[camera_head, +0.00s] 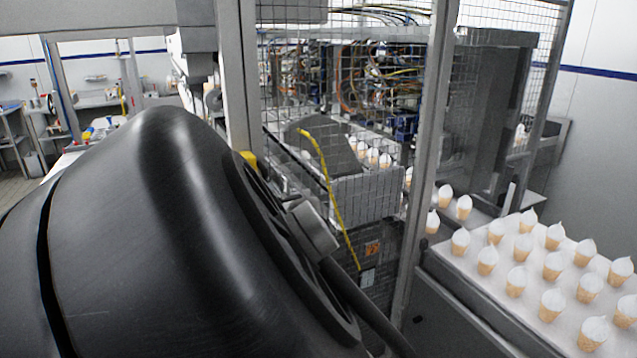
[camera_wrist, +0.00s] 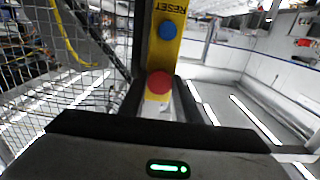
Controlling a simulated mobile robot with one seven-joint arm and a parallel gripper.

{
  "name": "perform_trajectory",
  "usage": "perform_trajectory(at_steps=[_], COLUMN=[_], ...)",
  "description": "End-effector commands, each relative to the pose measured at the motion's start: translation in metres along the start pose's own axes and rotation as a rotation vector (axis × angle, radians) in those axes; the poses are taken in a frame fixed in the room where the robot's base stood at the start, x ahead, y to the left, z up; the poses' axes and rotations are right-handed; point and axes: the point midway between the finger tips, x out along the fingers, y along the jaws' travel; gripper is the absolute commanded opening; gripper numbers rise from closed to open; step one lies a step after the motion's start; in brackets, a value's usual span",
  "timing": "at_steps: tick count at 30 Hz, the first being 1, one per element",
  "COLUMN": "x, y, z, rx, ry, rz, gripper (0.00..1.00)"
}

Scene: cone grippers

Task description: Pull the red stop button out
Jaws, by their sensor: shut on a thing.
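The red stop button (camera_wrist: 159,83) is round and sits low on a narrow yellow panel (camera_wrist: 162,56) in the wrist view. My gripper (camera_wrist: 160,95) has its two dark fingers on either side of the button, shut on it. A blue button (camera_wrist: 167,30) is farther up the panel, with the word RESET beyond it. How far the red button stands out cannot be told. In the head view my dark arm hides the gripper and the button; only a small yellow piece (camera_head: 248,159) shows beside the post.
A wire mesh fence (camera_head: 345,110) and grey posts (camera_head: 421,170) enclose machinery. A white conveyor table (camera_head: 500,290) with several filled cones stands at the right. Mesh also shows left of the panel in the wrist view; open floor lies to its right.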

Motion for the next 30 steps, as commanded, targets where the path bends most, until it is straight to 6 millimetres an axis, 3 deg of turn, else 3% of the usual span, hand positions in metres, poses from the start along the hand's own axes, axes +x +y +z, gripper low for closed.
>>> perform_trajectory(at_steps=[28, 29, 30], x=[-0.0054, -0.0054, -0.0054], y=[0.0002, 0.0001, 0.0001], z=[-0.0038, -0.0038, -0.0036], rx=[0.000, 0.000, 0.000], ry=[0.009, 0.009, 0.008], rz=[-0.001, -0.001, -0.001], gripper=[0.08, 0.36, 0.42])
